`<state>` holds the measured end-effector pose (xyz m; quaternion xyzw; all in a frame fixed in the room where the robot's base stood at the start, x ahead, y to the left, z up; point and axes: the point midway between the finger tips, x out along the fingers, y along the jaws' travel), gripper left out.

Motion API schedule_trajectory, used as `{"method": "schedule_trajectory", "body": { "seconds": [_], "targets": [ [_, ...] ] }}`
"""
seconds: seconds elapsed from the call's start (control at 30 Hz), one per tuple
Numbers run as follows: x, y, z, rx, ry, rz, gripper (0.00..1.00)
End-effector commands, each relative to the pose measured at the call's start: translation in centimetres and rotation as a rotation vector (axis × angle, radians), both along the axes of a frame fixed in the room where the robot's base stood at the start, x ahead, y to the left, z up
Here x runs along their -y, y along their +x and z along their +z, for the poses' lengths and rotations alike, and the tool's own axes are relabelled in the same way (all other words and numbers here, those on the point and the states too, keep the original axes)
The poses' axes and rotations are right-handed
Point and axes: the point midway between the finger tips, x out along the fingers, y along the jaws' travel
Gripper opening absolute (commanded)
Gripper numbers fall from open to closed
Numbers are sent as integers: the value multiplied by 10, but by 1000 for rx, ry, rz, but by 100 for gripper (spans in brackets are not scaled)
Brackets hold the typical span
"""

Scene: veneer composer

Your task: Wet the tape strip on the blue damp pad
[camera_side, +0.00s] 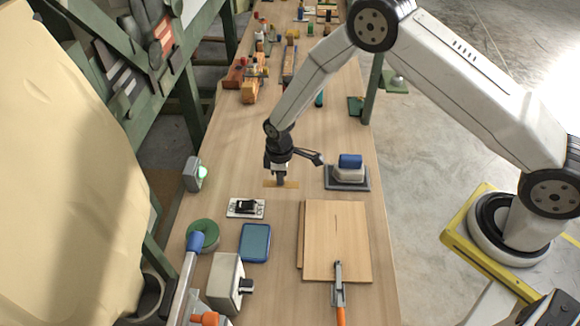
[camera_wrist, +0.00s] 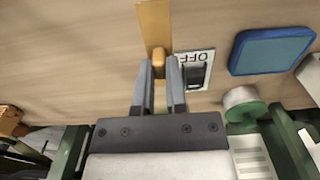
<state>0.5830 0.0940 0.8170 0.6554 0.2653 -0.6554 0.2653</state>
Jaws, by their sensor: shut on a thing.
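The tan tape strip (camera_side: 291,183) is on or just above the wooden bench; I cannot tell which. In the wrist view the strip (camera_wrist: 154,22) runs away from my gripper, with a small orange-tan tab (camera_wrist: 158,62) at its near end. My gripper (camera_side: 280,180) points down over the strip. Its fingers (camera_wrist: 161,64) are shut on the tab. The fingertips are partly hidden in the side view. The blue damp pad (camera_side: 255,242) lies flat on the bench, nearer the side camera than the strip. It shows at the right of the wrist view (camera_wrist: 272,50).
An OFF-labelled switch plate (camera_side: 234,208) lies between strip and pad. A green round roll (camera_side: 203,232) is left of the pad. Wooden boards (camera_side: 335,235) with a clamp, and a blue-topped block on a grey base (camera_side: 348,171), stand to the right.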

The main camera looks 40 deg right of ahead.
Motion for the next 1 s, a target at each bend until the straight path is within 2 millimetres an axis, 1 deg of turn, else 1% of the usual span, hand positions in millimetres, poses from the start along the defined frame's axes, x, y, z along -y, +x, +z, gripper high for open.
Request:
{"method": "schedule_trajectory", "body": {
  "seconds": [0.17,0.37,0.47,0.67,1.0],
  "targets": [
    [-2,-1,0,0,0,-10,0],
    [-15,-4,3,0,0,-64,0],
    [-26,-7,5,0,0,-114,0],
    [-54,-18,11,0,0,-253,0],
    [-105,-42,21,0,0,-514,0]
  ]
}}
